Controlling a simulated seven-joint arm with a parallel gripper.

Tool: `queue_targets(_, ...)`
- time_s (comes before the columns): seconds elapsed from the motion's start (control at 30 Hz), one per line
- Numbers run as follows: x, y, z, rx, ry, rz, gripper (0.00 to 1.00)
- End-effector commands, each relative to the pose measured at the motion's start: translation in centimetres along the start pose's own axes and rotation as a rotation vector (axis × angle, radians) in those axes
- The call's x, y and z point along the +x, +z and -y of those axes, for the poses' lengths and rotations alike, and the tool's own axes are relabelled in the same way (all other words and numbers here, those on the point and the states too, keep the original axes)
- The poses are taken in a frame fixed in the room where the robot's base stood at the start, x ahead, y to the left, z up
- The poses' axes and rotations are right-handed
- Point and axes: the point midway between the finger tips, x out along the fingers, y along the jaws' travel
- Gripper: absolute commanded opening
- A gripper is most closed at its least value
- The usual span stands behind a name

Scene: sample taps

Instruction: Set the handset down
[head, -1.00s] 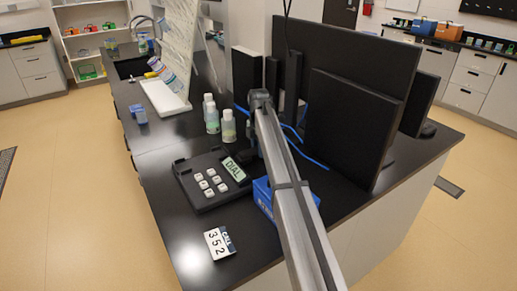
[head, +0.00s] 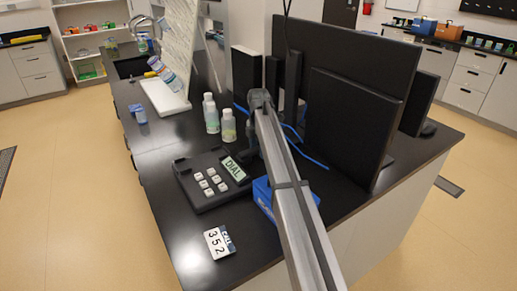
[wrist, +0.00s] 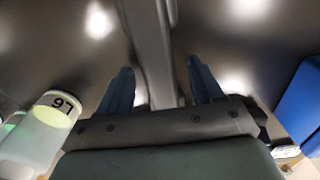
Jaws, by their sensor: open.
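My gripper (wrist: 159,65) shows in the wrist view with two blue-grey fingers spread apart, so it is open. A long grey bar (wrist: 152,45) runs between the fingers; I cannot tell whether it is a thing or a reflection in the glossy bench. In the head view my silver arm covers most of the gripper, behind the phone base. The dark phone base (head: 206,196) has white keys and a green display (head: 235,169) reading DIAL. No handset lies across the base, and I cannot make one out clearly elsewhere. A card (head: 219,242) reading 352 lies in front.
White bottles (head: 229,126) stand behind the base; one (wrist: 37,133) is left of my gripper in the wrist view. A blue box (head: 263,196) sits beside my arm. Black monitors (head: 347,128) stand at the right. The bench (head: 172,226) is clear left of the card.

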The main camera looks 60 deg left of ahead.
Motion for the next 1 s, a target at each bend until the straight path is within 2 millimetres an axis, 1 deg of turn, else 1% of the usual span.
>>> queue_targets(0.17,-2.1,0.0,-0.1,0.0,0.002,0.001,0.66)
queue_targets(0.5,-8.4,0.1,-0.1,0.0,0.002,0.001,0.66)
queue_targets(0.6,-9.8,0.0,-0.1,0.0,0.001,0.0,0.66)
queue_targets(0.7,-10.9,0.0,-0.1,0.0,0.001,0.0,0.66)
queue_targets(0.8,-11.6,0.0,0.0,0.0,0.0,0.0,0.66)
queue_targets(1.0,-12.1,0.0,0.0,0.0,-0.001,0.0,0.66)
